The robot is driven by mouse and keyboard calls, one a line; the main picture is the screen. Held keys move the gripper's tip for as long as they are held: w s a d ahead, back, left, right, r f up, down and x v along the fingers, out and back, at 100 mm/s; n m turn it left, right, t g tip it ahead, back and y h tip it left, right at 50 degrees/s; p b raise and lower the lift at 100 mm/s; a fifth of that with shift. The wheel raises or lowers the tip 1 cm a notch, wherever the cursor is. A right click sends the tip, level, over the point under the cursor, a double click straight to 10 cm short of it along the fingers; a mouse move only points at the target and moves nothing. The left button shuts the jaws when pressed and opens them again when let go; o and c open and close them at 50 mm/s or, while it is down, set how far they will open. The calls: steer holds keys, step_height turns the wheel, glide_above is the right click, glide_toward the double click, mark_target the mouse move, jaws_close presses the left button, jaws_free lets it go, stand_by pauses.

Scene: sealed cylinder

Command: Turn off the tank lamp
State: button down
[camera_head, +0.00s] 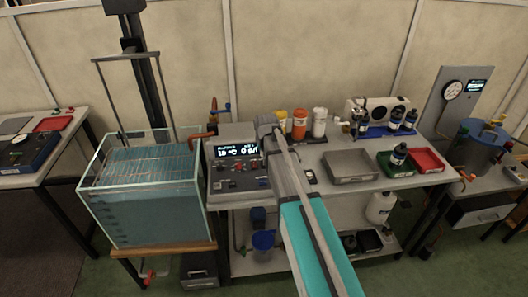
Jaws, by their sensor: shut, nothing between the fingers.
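A glass tank (150,205) of blue-tinted water stands on a wooden-edged stand at the left. A thin grey frame (126,56) rises above its back, and I cannot tell whether it carries the lamp. A dark control box (222,180) with a lit display (237,150) and several small knobs or switches stands just right of the tank. The switch positions are too small to read. My arm reaches up from the bottom, just right of the control box, and covers part of the bench. I cannot make out my gripper or its fingertips.
The bench (335,200) right of my arm holds a grey tray (350,167), a green tray (396,164), a red tray (427,160) and several bottles. A gauge panel (455,95) and a metal vessel (477,142) stand at the far right. Green floor is open in front.

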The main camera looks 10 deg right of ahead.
steer(key=s+p+v, duration=0.1)
steer(key=p+v, duration=0.5)
steer(key=v, duration=0.1)
steer(key=shift+s, duration=0.35)
steer(key=s+a+f+n+g, duration=0.1)
steer(key=s+g, duration=0.2)
steer(key=s, duration=1.9)
steer(key=shift+s+a+g, duration=0.2)
steer(key=shift+a+g, duration=0.1)
steer(key=shift+a, duration=0.05)
